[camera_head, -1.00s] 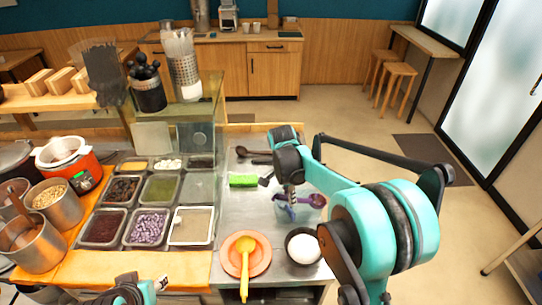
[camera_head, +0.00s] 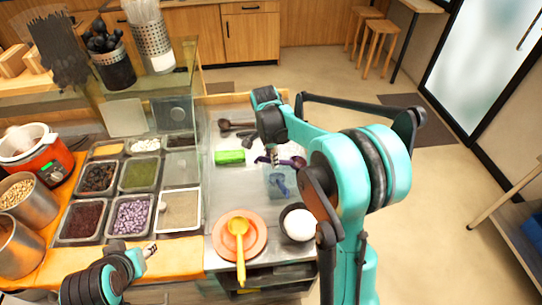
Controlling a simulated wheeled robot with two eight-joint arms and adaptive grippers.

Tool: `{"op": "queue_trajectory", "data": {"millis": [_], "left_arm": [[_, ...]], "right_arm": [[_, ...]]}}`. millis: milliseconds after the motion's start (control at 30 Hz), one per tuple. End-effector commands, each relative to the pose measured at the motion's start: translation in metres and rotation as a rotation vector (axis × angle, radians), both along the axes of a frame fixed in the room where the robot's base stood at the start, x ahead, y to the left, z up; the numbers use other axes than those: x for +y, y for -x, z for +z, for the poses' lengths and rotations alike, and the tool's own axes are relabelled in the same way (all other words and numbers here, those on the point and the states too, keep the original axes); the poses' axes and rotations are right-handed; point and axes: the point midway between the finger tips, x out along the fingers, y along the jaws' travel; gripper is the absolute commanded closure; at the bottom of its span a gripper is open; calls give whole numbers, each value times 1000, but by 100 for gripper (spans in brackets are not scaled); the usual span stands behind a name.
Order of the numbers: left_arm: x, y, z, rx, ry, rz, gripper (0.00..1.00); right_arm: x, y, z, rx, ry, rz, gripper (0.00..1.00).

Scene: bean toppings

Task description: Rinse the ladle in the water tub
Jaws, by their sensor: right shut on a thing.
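A purple ladle (camera_head: 298,162) is held level by my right gripper (camera_head: 275,159), which is shut on its handle. The bowl end points right. The clear, bluish water tub (camera_head: 280,190) stands on the metal counter just below and in front of the ladle. The ladle appears to be above the tub's rim, though the exact gap is hard to judge. A blue shape shows inside the tub; I cannot tell what it is. My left gripper (camera_head: 150,250) is low at the left, over the orange counter edge, apart from the ladle; its jaws are too small to read.
A green block (camera_head: 230,157) and dark utensils (camera_head: 236,127) lie behind the tub. A pink plate (camera_head: 215,243) with a yellow ladle (camera_head: 239,240) and a dark bowl with white contents (camera_head: 298,223) stand in front. Topping trays (camera_head: 130,215) fill the left, beside a glass screen.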

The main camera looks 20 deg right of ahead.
Motion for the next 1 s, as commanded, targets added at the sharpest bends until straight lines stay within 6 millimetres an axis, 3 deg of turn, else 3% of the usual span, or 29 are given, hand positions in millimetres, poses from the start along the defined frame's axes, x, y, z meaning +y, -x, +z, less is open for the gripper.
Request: {"op": "queue_trajectory", "data": {"millis": [33,367,500,700,1000], "left_arm": [[0,0,-9,0,0,0,60],[0,0,-41,0,0,0,60],[0,0,-53,0,0,0,60],[0,0,-65,0,0,0,60],[0,0,-68,0,0,0,60]], "right_arm": [[-1,0,-12,0,-6,-1,100],[-4,-1,-57,4,-46,0,100],[4,0,-73,-2,30,3,100],[9,1,-87,-10,113,3,100],[11,1,-90,-14,155,0,100]]}}
